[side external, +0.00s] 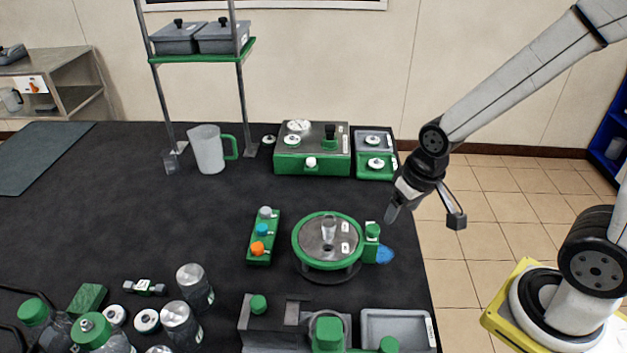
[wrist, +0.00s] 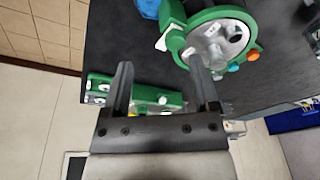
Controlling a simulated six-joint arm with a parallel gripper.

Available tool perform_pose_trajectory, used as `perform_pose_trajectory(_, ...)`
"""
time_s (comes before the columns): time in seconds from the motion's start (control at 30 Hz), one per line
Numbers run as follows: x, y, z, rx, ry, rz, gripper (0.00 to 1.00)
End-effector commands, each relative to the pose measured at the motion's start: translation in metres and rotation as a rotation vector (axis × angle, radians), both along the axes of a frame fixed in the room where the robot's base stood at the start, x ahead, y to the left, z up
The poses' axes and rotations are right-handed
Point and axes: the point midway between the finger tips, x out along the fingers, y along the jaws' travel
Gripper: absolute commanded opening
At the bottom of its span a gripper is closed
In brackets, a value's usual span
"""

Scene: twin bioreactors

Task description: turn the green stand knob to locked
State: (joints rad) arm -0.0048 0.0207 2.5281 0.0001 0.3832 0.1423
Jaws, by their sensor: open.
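The round stand (side external: 328,262) has a green rim and a grey metal top with a small clear cup on it. Its green knob (side external: 372,231) sits on a green block at the stand's right side, with a white label beside it. In the wrist view the stand (wrist: 258,32) is at upper right, with its green side block and knob (wrist: 175,40) at its left. The knob's setting is too small to read. My gripper (side external: 425,214) is open and empty, up and right of the knob near the table's right edge, apart from it. Its fingers (wrist: 160,65) also show in the wrist view.
Green-grey boxes (side external: 312,150) are behind; a grey tray (side external: 398,329) and green-knobbed device (side external: 268,328) are in front.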

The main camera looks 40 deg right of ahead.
Motion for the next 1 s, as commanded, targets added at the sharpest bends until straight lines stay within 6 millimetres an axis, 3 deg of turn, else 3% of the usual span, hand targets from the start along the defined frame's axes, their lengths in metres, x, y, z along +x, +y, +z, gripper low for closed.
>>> perform_pose_trajectory(0.8, 0.042, 0.012, 0.005, 0.129, 0.159, -1.04, 0.77)
perform_pose_trajectory(1.0, 0.048, 0.015, 0.006, 0.133, 0.177, -1.216, 0.77)
